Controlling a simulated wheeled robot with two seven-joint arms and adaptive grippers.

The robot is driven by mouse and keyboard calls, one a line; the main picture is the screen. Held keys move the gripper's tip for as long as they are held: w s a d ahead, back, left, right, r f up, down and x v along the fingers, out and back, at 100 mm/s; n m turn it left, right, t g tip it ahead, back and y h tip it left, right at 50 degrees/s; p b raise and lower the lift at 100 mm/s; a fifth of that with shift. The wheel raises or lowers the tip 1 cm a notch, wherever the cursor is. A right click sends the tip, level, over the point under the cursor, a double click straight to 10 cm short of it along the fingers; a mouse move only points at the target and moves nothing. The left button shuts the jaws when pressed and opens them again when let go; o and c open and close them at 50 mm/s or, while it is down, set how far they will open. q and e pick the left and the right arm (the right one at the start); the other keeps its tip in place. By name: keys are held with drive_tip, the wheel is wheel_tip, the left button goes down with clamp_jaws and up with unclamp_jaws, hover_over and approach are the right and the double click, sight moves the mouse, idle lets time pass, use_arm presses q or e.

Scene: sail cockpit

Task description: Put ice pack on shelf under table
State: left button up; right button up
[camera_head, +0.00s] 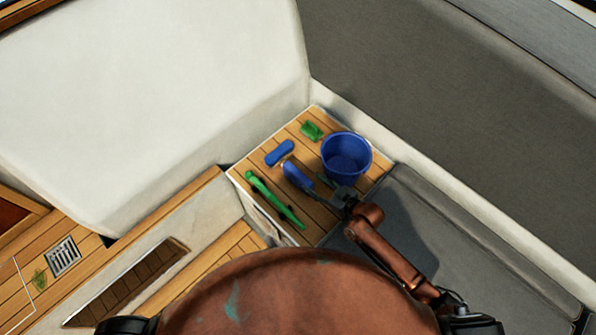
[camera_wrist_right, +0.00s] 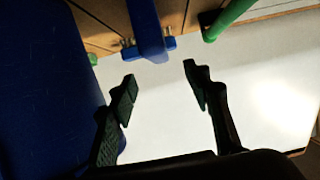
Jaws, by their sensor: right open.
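A small table (camera_head: 262,182) with a slatted wood top stands in the corner. On it lie a short rounded blue piece (camera_head: 279,152) and a second blue piece (camera_head: 297,175) nearer to me; I cannot tell for sure which is the ice pack. My right gripper (camera_head: 325,193) is open and empty beside the second blue piece, near the bucket. In the right wrist view the open fingers (camera_wrist_right: 160,84) are over a white surface, with a blue piece (camera_wrist_right: 150,32) ahead of them. The shelf under the table is hidden in both views. My left gripper is not in view.
A blue bucket (camera_head: 346,157) stands close to the right gripper and fills the left of the wrist view (camera_wrist_right: 40,90). A green handle-like bar (camera_head: 272,198) lies along the table's left part. A small green item (camera_head: 311,131) lies at the back. Seat walls enclose the table.

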sight(299, 174)
drive_tip(key=b+x, duration=0.1)
drive_tip(key=x, duration=0.3)
drive_tip(key=shift+w+a+f, duration=0.1)
drive_tip(key=shift+w+f, duration=0.15)
drive_tip(key=shift+w, duration=0.05)
drive_tip(key=b+x, duration=0.1)
drive_tip(key=x, duration=0.4)
drive_tip(key=shift+w+a+f, duration=0.1)
drive_tip(key=shift+w+a, duration=0.1)
drive_tip(key=shift+a, duration=0.05)
drive_tip(key=shift+c, duration=0.5)
clamp_jaws()
